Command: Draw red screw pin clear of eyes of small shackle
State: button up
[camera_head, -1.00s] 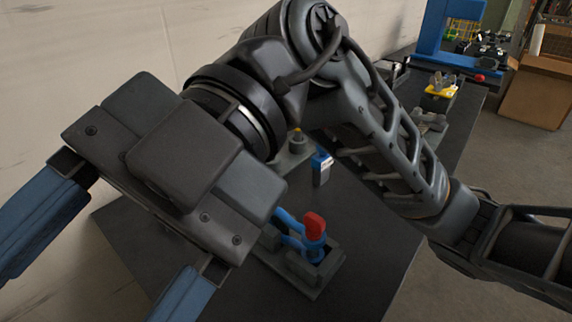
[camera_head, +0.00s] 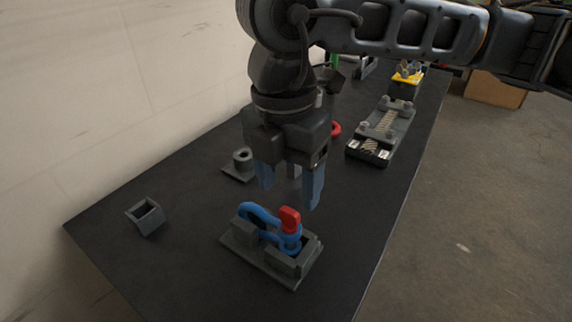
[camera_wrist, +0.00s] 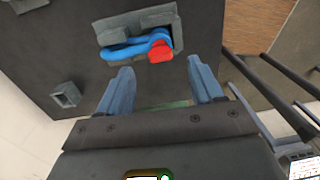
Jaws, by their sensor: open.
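The blue small shackle (camera_head: 258,215) lies in a grey holder (camera_head: 254,262) on the dark table. The red screw pin (camera_head: 290,218) sits in the shackle's eyes with its flat red head standing up. In the wrist view the shackle (camera_wrist: 125,50) and the red pin head (camera_wrist: 160,52) show ahead of the fingers. My gripper (camera_head: 290,196) is open and empty, its blue fingers pointing down above and behind the shackle. The fingers also show in the wrist view (camera_wrist: 162,78), apart from the pin. The pin's shank is mostly hidden.
A small grey square socket (camera_head: 147,216) stands at the left. A grey post fixture (camera_head: 241,164) is behind my gripper. A long grey fixture with a chain (camera_head: 382,134) and a red ring (camera_head: 335,129) lie further back. The table's front left is clear.

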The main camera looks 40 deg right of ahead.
aim_at(289, 210)
jog(key=shift+s+f, duration=0.15)
jog(key=shift+f, duration=2.55)
grip_shut()
notch_tip(289, 210, up, 13)
jog(key=p, duration=0.5)
jog(key=shift+w+f+p, duration=0.2)
jog(key=shift+w+p, duration=0.05)
jog(key=shift+p, duration=0.15)
jog(key=shift+a, duration=0.1)
